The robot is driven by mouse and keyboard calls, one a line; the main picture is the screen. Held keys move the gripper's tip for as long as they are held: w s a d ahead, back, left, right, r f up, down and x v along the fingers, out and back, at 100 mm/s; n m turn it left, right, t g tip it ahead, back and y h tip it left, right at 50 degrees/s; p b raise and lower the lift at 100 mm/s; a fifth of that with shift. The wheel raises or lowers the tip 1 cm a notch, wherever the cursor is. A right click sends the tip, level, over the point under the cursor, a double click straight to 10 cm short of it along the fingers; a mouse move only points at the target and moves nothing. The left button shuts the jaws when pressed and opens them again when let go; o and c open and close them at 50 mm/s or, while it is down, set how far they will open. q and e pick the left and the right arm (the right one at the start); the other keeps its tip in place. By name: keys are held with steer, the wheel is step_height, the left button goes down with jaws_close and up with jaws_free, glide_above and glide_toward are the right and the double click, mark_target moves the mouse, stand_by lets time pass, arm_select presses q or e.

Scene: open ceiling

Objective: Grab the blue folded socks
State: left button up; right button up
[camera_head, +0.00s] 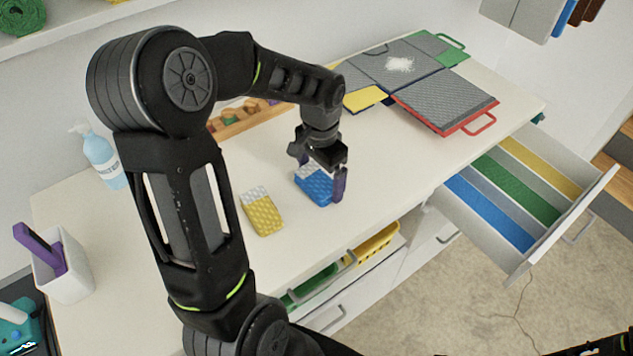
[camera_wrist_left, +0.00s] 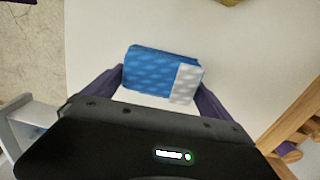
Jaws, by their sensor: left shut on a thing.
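The blue folded socks (camera_head: 316,187), blue with a white patterned end, are on the white counter in the head view. My left gripper (camera_head: 322,178) comes down over them, with its purple fingers on either side. In the left wrist view the socks (camera_wrist_left: 160,72) lie between the two fingertips of the left gripper (camera_wrist_left: 160,88), which is shut on them. I cannot tell whether the socks are lifted clear of the counter. My right gripper is not in view; a dark arm part shows at the bottom right corner of the head view.
Yellow and white folded socks (camera_head: 262,212) lie left of the blue ones. An open drawer (camera_head: 587,207) with yellow, green, grey and blue strips juts out at the right. Grey boards (camera_head: 445,95) lie at the back of the counter (camera_head: 385,160). A soap bottle (camera_head: 103,160) stands at the left.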

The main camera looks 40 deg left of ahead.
mark_target(321, 175)
arm_select(q)
steer(key=shift+c, duration=0.3)
step_height(321, 175, up, 10)
steer(key=shift+r+b, duration=0.1)
steer(key=shift+b, duration=0.55)
